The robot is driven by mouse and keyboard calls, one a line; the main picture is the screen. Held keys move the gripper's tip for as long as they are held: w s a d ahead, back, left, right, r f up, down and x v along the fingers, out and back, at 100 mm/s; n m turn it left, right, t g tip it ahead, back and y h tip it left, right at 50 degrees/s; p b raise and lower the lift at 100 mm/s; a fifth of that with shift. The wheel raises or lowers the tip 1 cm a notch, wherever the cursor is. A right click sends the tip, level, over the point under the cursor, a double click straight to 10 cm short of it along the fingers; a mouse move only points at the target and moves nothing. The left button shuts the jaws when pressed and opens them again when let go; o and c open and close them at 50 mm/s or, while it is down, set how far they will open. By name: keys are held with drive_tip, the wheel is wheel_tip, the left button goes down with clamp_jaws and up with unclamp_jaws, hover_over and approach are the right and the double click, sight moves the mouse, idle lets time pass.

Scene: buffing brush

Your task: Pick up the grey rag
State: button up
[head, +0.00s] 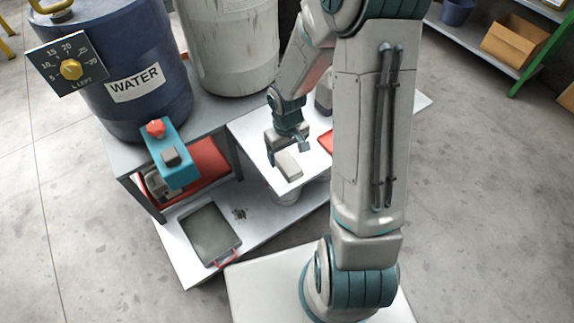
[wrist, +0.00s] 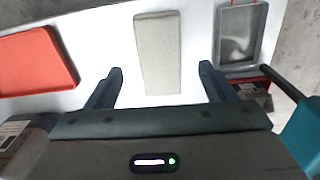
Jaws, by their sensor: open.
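The grey rag (head: 288,165) is a flat, light grey rectangular block shape lying on the white table top (head: 252,140). In the wrist view the rag (wrist: 158,52) lies lengthwise, with its near end between the tips of my gripper (wrist: 160,80). My gripper (head: 288,149) is open and empty, with clear gaps between the rag and both fingers. In the head view it hangs at the rag's far end. I cannot tell its exact height above the table.
A red tray (wrist: 38,60) lies left of the rag in the wrist view; a grey tray (wrist: 240,35) is to the right. A blue WATER barrel (head: 130,75), a pale barrel (head: 230,45) and a teal switch box (head: 170,158) stand left of the arm in the head view.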

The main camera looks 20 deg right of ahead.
wheel_tip(320, 180, down, 3)
drive_tip(key=shift+r+b, duration=0.1)
drive_tip(key=shift+b, duration=0.2)
drive_tip(key=c, duration=1.1)
drive_tip(key=shift+r, duration=0.1)
wheel_tip(320, 180, up, 4)
drive_tip(key=shift+r+p, duration=0.25)
drive_tip(key=shift+p, duration=0.9)
drive_tip(key=s+a+r, duration=0.1)
drive_tip(key=s+r, duration=0.1)
drive_tip(key=s, duration=0.1)
drive_tip(key=s+a+r+p, duration=0.1)
drive_tip(key=s+a+r, duration=0.1)
drive_tip(key=s, duration=0.2)
drive_tip(key=s+a+r, duration=0.2)
drive_tip(key=s, duration=0.1)
drive_tip(key=shift+s+a+r+p, duration=0.15)
drive_tip(key=shift+s+p, duration=0.1)
drive_tip(key=shift+p, duration=0.15)
drive_tip(key=shift+o, duration=0.6)
